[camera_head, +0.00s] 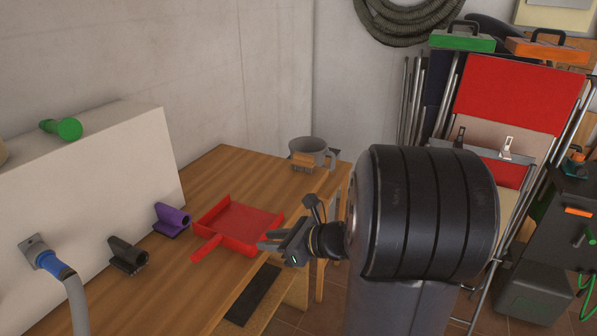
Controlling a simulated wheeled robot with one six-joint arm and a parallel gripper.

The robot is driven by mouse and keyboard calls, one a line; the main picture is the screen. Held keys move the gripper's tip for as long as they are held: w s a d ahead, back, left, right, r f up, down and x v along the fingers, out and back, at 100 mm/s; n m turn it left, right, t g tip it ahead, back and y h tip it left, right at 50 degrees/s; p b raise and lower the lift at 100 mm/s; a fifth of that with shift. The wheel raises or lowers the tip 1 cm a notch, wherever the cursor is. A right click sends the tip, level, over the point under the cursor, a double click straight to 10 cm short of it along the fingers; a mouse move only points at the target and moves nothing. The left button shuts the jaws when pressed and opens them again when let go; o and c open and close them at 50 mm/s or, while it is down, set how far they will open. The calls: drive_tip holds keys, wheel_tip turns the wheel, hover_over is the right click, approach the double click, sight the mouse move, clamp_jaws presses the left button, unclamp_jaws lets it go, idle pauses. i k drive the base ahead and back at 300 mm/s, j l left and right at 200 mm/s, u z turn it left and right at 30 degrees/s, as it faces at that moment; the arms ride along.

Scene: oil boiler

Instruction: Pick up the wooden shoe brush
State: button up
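A small light-brown wooden block that looks like the shoe brush (303,160) is at the far end of the wooden workbench (215,173). It is right in front of a grey pot (313,149) and overlaps it in the picture. I cannot tell whether they touch. My gripper (268,240) is well nearer than the brush, by the right edge of a red dustpan (238,222). Its two fingers point left and look parted, with nothing seen between them.
Purple (172,219) and black (127,256) pieces lie left of the dustpan, beside a white block (90,180). Folded red chairs (505,95) stand at right. Bench surface between dustpan and pot is clear.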

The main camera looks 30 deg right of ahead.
sight(303, 162)
drive_tip(key=i+l+u, duration=0.2)
drive_tip(key=i+l, duration=0.2)
drive_tip(key=l, duration=0.2)
drive_tip(key=i+l, duration=0.2)
drive_tip(key=l, duration=0.15)
drive_tip(key=i+l+u, duration=0.15)
drive_tip(key=l, duration=0.2)
drive_tip(key=i+l+u, duration=0.1)
drive_tip(key=i+l, duration=0.15)
drive_tip(key=i+l+u, duration=0.1)
drive_tip(key=l, duration=0.35)
